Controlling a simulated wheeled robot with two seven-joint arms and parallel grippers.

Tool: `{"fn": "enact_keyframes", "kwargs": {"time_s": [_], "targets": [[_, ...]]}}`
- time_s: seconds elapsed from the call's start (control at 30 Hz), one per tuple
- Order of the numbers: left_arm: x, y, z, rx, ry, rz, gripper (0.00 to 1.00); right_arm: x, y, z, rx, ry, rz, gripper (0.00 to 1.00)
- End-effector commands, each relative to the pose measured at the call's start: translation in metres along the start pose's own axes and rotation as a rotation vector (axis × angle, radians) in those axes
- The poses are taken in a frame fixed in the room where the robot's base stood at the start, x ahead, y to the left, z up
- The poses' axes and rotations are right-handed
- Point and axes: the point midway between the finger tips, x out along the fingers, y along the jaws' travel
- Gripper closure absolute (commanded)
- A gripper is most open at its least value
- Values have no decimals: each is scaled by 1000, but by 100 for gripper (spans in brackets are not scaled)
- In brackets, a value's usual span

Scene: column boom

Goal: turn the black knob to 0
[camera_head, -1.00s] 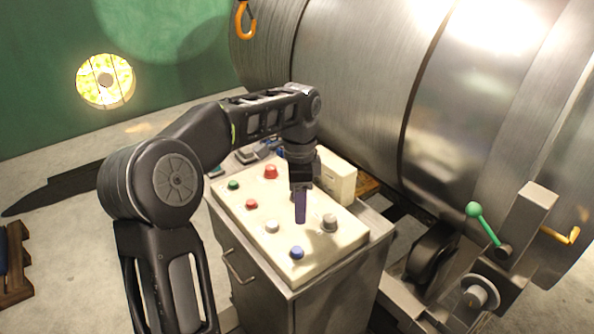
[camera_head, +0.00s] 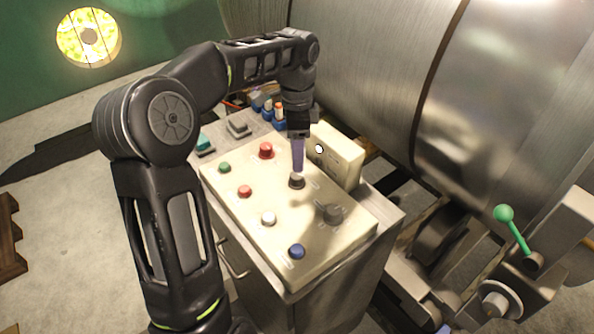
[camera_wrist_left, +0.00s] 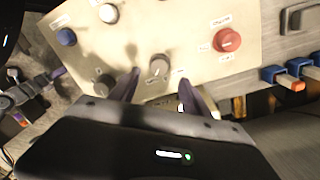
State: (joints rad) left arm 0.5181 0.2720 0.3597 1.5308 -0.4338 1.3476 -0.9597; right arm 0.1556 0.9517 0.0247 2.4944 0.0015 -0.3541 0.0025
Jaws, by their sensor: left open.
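The black knob (camera_head: 297,181) sits on the cream control panel (camera_head: 231,199), right of the red buttons; it also shows in the left wrist view (camera_wrist_left: 159,66). My left gripper (camera_head: 298,168) points down at it with purple fingers, open, the tips just above or beside the knob. In the left wrist view the two fingertips (camera_wrist_left: 160,78) are spread, with the knob seen between and slightly beyond them. Whether they touch it I cannot tell. The knob's pointer and the 0 mark are too small to read. My right gripper is not in view.
A cream box (camera_head: 338,160) stands close behind. A large metal drum (camera_head: 375,70) and a green-handled lever (camera_head: 512,228) are to the right.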

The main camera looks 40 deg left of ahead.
Motion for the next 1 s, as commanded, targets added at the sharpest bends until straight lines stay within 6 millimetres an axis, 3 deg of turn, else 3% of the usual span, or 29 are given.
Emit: {"fn": "enact_keyframes", "kwargs": {"time_s": [0.3, 0.5, 0.8, 1.0], "targets": [[47, 1, 0, 0, -1, 4, 45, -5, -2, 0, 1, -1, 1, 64], [66, 1, 0, 0, 0, 2, 45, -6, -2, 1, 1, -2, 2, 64], [69, 0, 0, 0, 0, 0, 45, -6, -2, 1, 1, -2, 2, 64], [69, 0, 0, 0, 0, 0, 61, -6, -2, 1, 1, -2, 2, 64]]}}
